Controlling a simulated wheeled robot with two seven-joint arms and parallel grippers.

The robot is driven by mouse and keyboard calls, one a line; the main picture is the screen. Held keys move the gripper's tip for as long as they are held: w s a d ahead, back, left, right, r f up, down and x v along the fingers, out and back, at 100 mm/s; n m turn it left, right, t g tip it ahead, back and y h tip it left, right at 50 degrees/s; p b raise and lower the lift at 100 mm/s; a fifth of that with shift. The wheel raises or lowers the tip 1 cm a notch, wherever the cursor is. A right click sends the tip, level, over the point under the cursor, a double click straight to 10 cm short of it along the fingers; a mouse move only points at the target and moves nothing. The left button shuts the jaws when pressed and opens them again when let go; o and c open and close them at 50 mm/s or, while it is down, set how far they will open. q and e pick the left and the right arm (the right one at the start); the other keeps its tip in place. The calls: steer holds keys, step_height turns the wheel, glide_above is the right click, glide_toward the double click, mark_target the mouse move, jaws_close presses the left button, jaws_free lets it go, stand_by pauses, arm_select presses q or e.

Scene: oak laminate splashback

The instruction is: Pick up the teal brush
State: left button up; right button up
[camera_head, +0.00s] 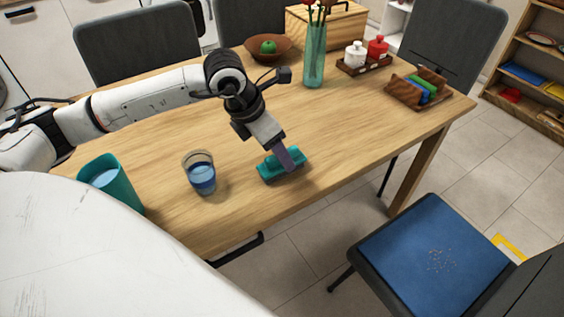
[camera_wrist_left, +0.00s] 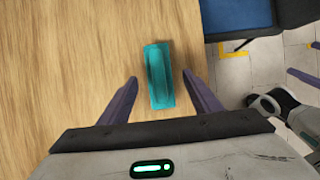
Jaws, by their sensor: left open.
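The teal brush (camera_head: 268,171) lies on the wooden table near its front edge in the head view. My left gripper (camera_head: 288,166) is above it, pointing down, and its fingers hide part of the brush. In the left wrist view the brush (camera_wrist_left: 159,75) lies lengthwise between the two open purple fingers of the left gripper (camera_wrist_left: 160,82), mostly beyond their tips.
A glass of blue liquid (camera_head: 200,176) and a teal cup (camera_head: 112,186) stand left of the brush on the table (camera_head: 345,125). A vase (camera_head: 314,62), brown bowl (camera_head: 284,48) and wooden holder (camera_head: 402,92) stand farther back. A chair with a blue seat (camera_head: 425,255) is at the right.

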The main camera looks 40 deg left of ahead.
arm_select(q)
steer(key=shift+x, duration=1.95)
steer(key=shift+a, duration=0.1)
steer(key=c, duration=1.2)
step_height(320, 180, up, 10)
steer(key=shift+r, duration=0.1)
